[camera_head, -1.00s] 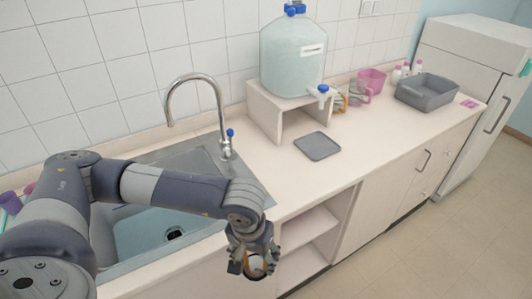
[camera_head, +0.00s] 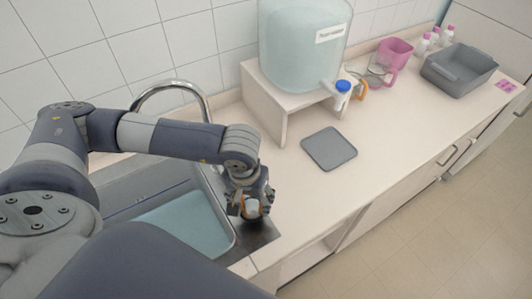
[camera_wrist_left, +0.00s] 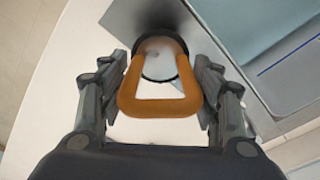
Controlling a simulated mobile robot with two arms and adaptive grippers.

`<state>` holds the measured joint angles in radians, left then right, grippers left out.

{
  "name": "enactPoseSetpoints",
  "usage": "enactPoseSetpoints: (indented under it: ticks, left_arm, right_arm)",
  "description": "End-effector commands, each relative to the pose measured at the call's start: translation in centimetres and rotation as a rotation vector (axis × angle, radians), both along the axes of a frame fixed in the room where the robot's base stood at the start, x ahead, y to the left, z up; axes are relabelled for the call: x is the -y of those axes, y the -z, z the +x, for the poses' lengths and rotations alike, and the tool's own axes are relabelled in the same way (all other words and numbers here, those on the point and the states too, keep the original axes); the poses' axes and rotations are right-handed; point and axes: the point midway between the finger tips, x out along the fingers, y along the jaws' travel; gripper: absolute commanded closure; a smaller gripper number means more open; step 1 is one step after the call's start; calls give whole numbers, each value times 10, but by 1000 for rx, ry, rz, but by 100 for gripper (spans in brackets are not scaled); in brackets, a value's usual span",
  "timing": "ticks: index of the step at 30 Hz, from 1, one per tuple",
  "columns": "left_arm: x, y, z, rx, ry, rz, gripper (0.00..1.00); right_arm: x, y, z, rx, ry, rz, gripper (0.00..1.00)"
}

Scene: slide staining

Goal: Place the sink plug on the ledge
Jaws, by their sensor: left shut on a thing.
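The sink plug (camera_wrist_left: 158,60) is a pale disc with a dark rim and an orange loop handle (camera_wrist_left: 160,106). My left gripper (camera_head: 255,206) is shut on it, with one finger on each side in the left wrist view (camera_wrist_left: 155,75). In the head view the plug (camera_head: 252,208) is partly hidden by the fingers. It is over the steel ledge (camera_head: 262,234) at the sink's right front corner. I cannot tell whether it touches the ledge. My right gripper is not in view.
The sink basin (camera_head: 190,222) lies left of the gripper, with a curved tap (camera_head: 172,84) behind. Bare counter lies between.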

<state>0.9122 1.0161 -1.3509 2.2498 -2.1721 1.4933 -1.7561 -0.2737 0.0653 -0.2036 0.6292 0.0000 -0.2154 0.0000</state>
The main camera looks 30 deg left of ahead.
Motion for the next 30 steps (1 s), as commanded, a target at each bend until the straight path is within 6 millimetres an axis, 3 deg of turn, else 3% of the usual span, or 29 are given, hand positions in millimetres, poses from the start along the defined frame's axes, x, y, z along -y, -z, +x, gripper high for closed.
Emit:
enactPoseSetpoints:
  ticks: [4,12,15,17,24,30]
  left_arm:
    - [-2,0,10,1,-1,-1,73]
    - [-15,6,65,1,-3,0,73]
    - [-21,9,86,2,-3,-1,73]
    - [-23,11,98,1,-3,-1,73]
    - [-34,17,141,1,-1,-1,73]
    - [-38,17,155,-1,0,-2,73]
  right_arm:
    - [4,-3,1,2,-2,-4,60]
    - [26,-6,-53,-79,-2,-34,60]
    - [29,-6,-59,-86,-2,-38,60]
    - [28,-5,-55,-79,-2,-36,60]
    - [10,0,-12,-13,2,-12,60]
    - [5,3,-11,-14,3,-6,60]
